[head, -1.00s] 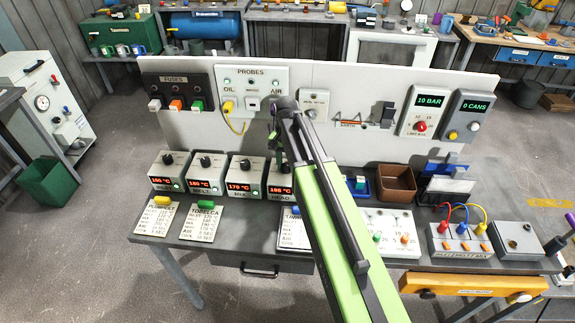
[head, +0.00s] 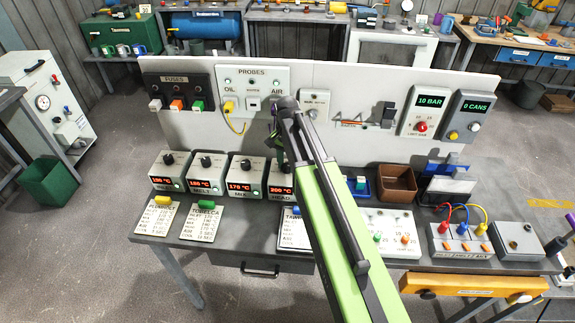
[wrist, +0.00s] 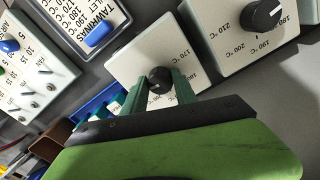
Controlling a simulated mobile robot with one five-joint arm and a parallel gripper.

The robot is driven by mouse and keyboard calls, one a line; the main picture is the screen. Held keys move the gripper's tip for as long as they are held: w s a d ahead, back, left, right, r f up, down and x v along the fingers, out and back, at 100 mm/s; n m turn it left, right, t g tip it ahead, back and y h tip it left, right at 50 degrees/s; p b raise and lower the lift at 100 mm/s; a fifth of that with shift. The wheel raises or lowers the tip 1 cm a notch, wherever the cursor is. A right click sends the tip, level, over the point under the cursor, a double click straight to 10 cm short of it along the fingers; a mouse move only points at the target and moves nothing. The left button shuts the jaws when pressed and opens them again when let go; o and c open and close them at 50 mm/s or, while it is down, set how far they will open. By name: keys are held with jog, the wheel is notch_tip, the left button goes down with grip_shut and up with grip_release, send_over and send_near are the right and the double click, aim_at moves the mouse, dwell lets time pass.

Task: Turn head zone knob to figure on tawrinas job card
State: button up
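The head zone box (head: 281,180) is the rightmost of a row of white zone boxes, and its red display reads 200 °C. Its black knob (wrist: 160,80) shows in the wrist view between the green fingers of my gripper (wrist: 161,88), which look closed on its two sides. In the head view my gripper (head: 277,148) is over this box and my arm hides the knob. Tawrinas job card (head: 291,228) lies in front of the box, partly behind my arm; it also shows in the wrist view (wrist: 85,22) with a blue clip, its figures only partly in frame.
The mix box (head: 245,178), with its own knob (wrist: 263,15), stands close beside. Other job cards (head: 203,223) lie at the front left. A switch panel (head: 395,235), a brown bin (head: 397,182) and a jack-cable box (head: 460,240) are to the right. An upright panel (head: 330,80) stands behind.

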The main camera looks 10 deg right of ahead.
aim_at(287, 166)
jog(key=o, duration=0.4)
jog(key=shift+c, duration=0.2)
notch_tip(287, 166, up, 17)
jog(key=p, duration=1.7)
jog(key=shift+r, duration=0.2)
